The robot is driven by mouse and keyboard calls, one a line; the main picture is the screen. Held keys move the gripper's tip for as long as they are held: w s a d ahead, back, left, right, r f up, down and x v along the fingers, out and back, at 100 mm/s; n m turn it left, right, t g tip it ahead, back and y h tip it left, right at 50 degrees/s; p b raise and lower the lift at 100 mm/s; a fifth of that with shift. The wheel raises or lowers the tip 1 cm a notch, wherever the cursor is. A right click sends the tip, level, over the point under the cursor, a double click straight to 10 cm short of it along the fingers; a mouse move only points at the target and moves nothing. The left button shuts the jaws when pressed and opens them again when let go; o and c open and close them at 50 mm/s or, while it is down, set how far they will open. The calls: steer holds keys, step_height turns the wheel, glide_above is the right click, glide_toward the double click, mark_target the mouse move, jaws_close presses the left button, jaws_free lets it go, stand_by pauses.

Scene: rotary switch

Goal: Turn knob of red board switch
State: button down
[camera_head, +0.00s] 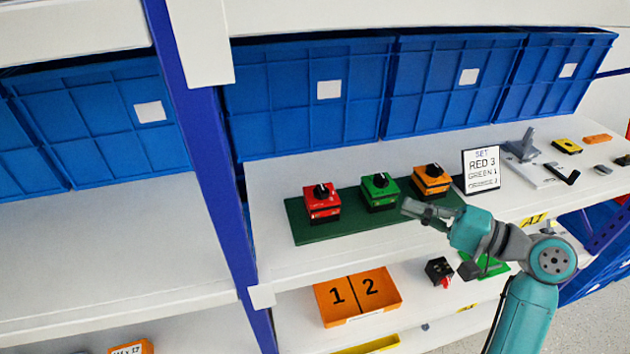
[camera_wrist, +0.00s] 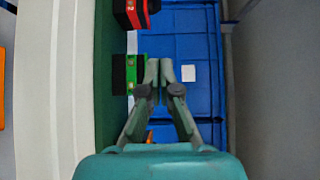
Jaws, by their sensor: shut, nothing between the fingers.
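The red board switch (camera_head: 321,201) with its black knob (camera_head: 322,190) stands at the left end of a dark green board (camera_head: 340,229) on the shelf. In the wrist view the red switch (camera_wrist: 131,13) shows at the top, partly cut off. The green switch (camera_head: 380,191) stands mid-board, and the orange switch (camera_head: 431,181) stands to its right. My gripper (camera_head: 405,207) is shut and empty, in front of the orange and green switches and apart from the red one. In the wrist view the gripper (camera_wrist: 166,65) tips are close beside the green switch (camera_wrist: 128,75).
Blue bins (camera_head: 310,110) line the back. A blue post (camera_head: 215,150) rises left of the board. An orange tray (camera_head: 357,297) marked 1 and 2 sits on the lower shelf.

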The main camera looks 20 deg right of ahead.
mark_target(325, 187)
steer(key=shift+w+a+r, duration=0.1)
steer(key=shift+w+a, duration=0.35)
steer(key=shift+a, duration=0.05)
steer(key=x, duration=1)
steer(key=shift+s+a, duration=0.25)
steer(key=shift+a, duration=1.6)
steer(key=shift+a+h, duration=0.1)
steer(key=shift+h, duration=0.2)
steer(key=shift+s+m+t, duration=0.1)
steer(key=shift+m+t, duration=0.2)
